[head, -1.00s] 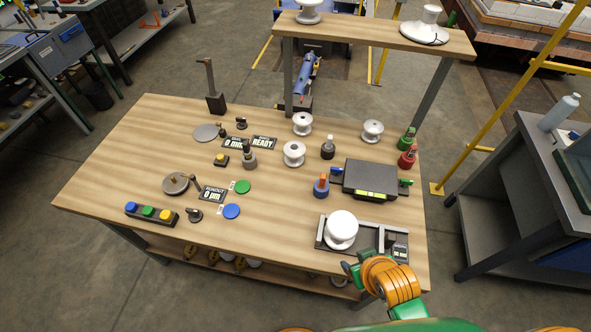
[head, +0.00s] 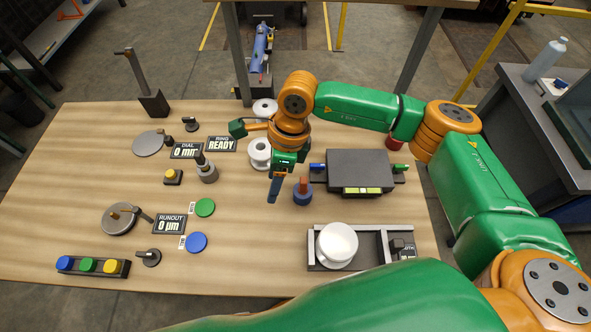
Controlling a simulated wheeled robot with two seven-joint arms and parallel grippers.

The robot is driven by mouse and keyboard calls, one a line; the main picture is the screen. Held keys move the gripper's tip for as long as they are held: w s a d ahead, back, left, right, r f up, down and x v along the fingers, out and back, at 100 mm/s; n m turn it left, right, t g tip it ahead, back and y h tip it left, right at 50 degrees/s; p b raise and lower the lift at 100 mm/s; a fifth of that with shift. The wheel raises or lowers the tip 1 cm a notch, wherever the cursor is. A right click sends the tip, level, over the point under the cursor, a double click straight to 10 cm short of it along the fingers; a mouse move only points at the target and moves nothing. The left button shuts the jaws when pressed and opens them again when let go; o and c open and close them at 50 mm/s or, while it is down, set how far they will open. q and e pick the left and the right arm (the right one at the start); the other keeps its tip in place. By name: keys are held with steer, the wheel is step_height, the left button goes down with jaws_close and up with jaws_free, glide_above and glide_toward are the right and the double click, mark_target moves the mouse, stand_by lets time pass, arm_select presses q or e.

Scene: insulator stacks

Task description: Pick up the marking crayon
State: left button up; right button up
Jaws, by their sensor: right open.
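An orange-brown stick, which looks like the marking crayon (head: 303,183), stands upright in a small round blue holder (head: 303,198) near the middle of the table. My right gripper (head: 275,194) points down just to the left of the crayon and holder. It is open and empty, and its fingers are seen nearly edge-on, with one hiding the other. A gap shows between the fingers and the crayon in the picture; the difference in height is hard to judge. My left gripper is not in view.
A dark box (head: 360,170) with green and blue ends stands right of the holder. A white insulator (head: 337,243) sits in a tray in front. White insulators, one being this spool (head: 259,153), stand behind my gripper. Bare tabletop (head: 255,225) lies front-left.

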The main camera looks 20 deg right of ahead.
mark_target(304, 180)
steer(key=d+h, duration=0.1)
steer(key=d, duration=0.1)
steer(key=w+d+h, duration=0.1)
steer(key=d, duration=0.1)
steer(key=w+d+t+h, duration=0.1)
steer(key=d, duration=0.1)
steer(key=shift+w+d+r, duration=0.15)
steer(key=shift+w+d, duration=0.1)
steer(key=shift+d, duration=0.1)
steer(key=f+p, duration=0.1)
steer(key=s+f+p, duration=0.1)
steer(key=f+p, duration=0.1)
steer(key=shift+s+d, duration=0.1)
steer(key=shift+s, duration=0.1)
steer(key=f, duration=0.3)
steer(key=shift+w+d+f, duration=0.1)
steer(key=shift+w+f, duration=0.2)
steer(key=shift+s, duration=0.1)
jaws_close()
